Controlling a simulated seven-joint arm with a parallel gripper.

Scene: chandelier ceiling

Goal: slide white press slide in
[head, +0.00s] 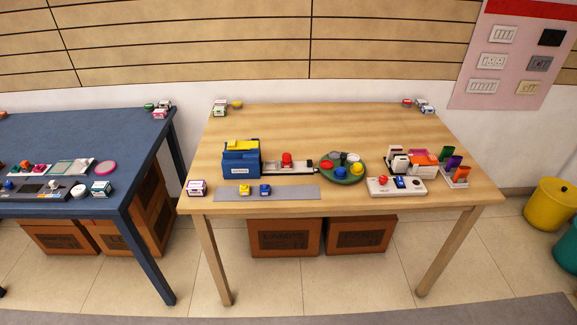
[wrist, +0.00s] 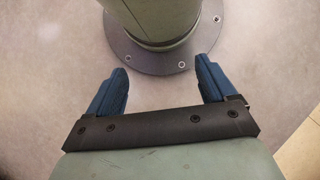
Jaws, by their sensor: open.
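A white device (head: 399,161) with pale upright blocks stands at the right of the wooden table in the head view. An orange-and-white part (head: 424,157) lies against its right side. It is too small to tell which part is the slide or how far out it sits. A blue boxy machine (head: 240,160) stands left of centre, with a track (head: 306,167) reaching right from it and a red-topped piece (head: 287,159) on the track. My gripper (wrist: 164,72) is open and empty in the wrist view, over the floor by my base, away from the table.
A green round tray (head: 343,178) with several coloured pieces, a white button panel (head: 385,190) and a rack of coloured plates (head: 455,179) crowd around the white device. A grey mat (head: 300,193) lies in front. The wooden table's (head: 310,123) back is mostly clear. A blue table (head: 90,135) stands left.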

